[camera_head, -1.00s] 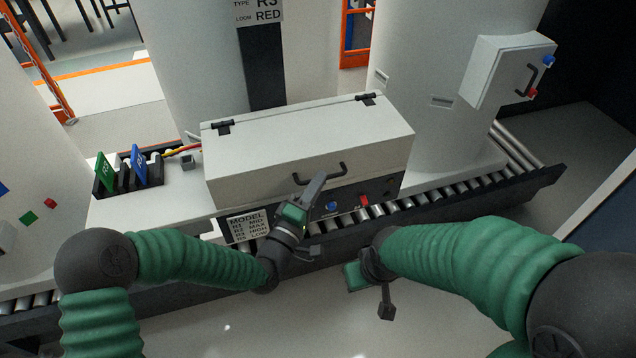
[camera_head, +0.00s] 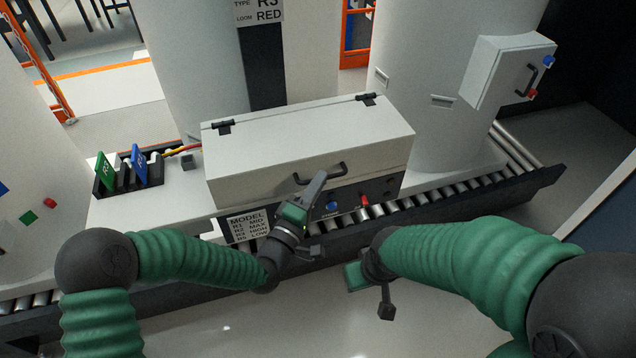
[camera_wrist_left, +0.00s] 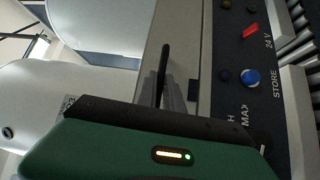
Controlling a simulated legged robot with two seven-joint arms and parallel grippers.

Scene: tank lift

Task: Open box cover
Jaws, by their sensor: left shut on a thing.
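The box cover (camera_head: 290,143) is a pale grey lid with two black hinges along its far edge. It lies closed on the box. A black handle (camera_head: 335,170) is on its front face; the handle also shows in the left wrist view (camera_wrist_left: 164,62). In the left wrist view the fingers (camera_wrist_left: 170,95) are around the handle's near part. My right gripper (camera_head: 362,275) hangs below and to the right, in front of the conveyor; its fingers cannot be made out.
The box's front panel has a blue button (camera_head: 332,207) and a red switch (camera_head: 365,199) close to my left gripper. Green and blue cards (camera_head: 139,165) stand in a rack at left. Large white tanks (camera_head: 425,80) stand behind. A roller conveyor (camera_head: 470,182) runs beneath.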

